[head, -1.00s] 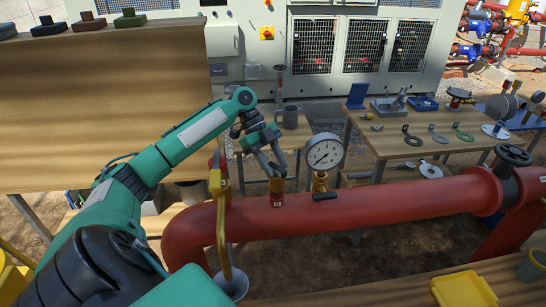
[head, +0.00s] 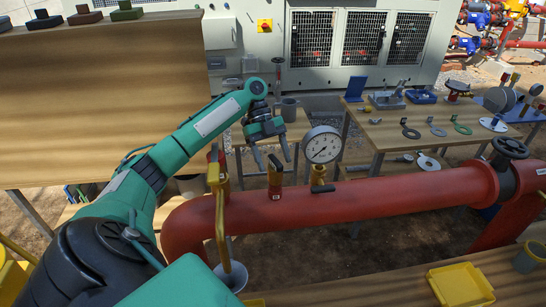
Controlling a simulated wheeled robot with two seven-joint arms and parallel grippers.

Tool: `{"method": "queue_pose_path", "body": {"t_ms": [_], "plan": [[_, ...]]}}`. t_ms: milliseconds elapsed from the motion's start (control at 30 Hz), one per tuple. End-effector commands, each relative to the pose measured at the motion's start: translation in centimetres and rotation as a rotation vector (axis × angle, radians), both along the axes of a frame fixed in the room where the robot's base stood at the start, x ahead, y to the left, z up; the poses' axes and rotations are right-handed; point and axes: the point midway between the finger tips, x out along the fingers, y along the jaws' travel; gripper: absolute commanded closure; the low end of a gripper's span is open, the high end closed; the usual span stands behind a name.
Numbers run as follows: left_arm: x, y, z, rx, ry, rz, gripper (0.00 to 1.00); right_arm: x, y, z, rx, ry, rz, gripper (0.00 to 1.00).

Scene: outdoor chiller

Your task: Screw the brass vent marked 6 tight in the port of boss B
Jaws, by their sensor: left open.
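A red pipe (head: 370,200) runs across the view. On its top a short boss (head: 276,194) carries a small label, too small to read. A dark reddish-brown and brass-coloured fitting (head: 274,175) stands upright in that boss; I cannot read any mark on it or tell how tight it sits. My left gripper (head: 275,166) is open, its two fingers pointing down, apart, around or just behind the fitting's top in the picture. My right gripper is not in view.
A pressure gauge (head: 321,146) stands on the pipe just right of the fitting. A yellow-handled valve (head: 219,185) is to the left. A yellow tray (head: 460,287) and grey cup (head: 530,258) are at front right. A wooden table (head: 385,137) holds tools and rings behind.

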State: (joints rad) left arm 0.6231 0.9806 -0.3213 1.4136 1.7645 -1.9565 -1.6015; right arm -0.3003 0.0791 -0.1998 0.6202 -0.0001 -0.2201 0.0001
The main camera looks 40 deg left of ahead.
Motion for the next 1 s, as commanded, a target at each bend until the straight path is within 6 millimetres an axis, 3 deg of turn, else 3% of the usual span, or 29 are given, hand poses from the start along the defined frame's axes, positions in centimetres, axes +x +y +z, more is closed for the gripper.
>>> {"method": "queue_pose_path", "body": {"t_ms": [33,100,433,1000], "plan": [[0.0,0.0,0.0,0.000,0.000,0.000,0.26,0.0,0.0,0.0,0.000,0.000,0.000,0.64],[0.0,0.0,0.0,0.000,-0.001,0.001,0.12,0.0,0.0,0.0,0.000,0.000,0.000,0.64],[0.1,0.2,0.5,-0.001,-0.003,0.001,0.12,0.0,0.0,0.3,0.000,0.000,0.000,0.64],[1.4,4.1,5.5,0.000,-0.001,0.002,0.12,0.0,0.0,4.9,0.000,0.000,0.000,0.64]]}}
